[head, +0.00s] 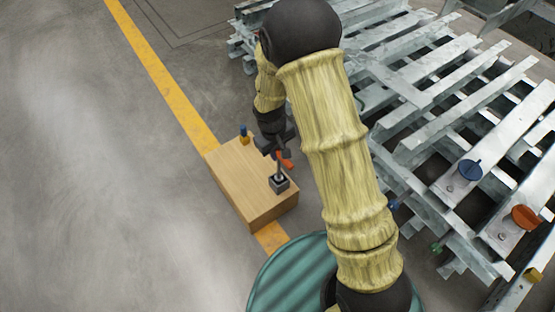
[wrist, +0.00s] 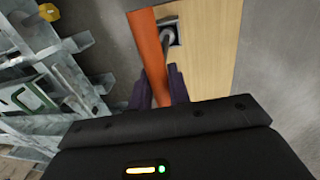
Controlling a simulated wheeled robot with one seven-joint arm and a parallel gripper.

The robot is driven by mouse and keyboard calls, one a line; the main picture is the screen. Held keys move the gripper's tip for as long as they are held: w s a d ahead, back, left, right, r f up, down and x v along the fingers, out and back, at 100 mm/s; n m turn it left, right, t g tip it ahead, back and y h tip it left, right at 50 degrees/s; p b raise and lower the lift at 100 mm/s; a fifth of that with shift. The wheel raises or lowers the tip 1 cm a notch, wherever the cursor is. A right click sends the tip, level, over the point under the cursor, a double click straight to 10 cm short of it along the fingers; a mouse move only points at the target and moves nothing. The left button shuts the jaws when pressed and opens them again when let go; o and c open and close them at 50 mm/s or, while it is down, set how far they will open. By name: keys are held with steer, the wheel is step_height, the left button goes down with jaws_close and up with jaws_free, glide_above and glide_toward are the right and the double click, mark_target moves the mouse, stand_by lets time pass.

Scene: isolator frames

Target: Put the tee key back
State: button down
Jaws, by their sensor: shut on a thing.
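The tee key has an orange crossbar (head: 285,160) and a grey metal shaft (head: 279,171). My gripper (head: 276,149) is shut on the crossbar; in the wrist view the orange bar (wrist: 151,52) runs between the two dark fingers (wrist: 157,88). The shaft (wrist: 167,38) points down to a dark square holder (head: 279,183) on a wooden block (head: 240,178). The shaft's lower end is at the holder's opening (wrist: 174,27), and it looks to be in it. I cannot tell how deep it sits.
The grey floor (head: 95,190) left of the yellow line is clear.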

steer(key=shift+f+b, duration=1.3)
steer(key=shift+f, duration=0.7)
steer(key=c, duration=1.3)
jaws_free()
steer(key=r+p, duration=0.2)
steer(key=r, duration=0.2)
steer(key=r+p, duration=0.3)
steer(key=r, duration=0.1)
steer(key=a+r+p, duration=0.1)
steer(key=r+p, duration=0.2)
steer(key=r, duration=0.1)
steer(key=shift+s+r, duration=0.1)
steer(key=shift+s, duration=0.25)
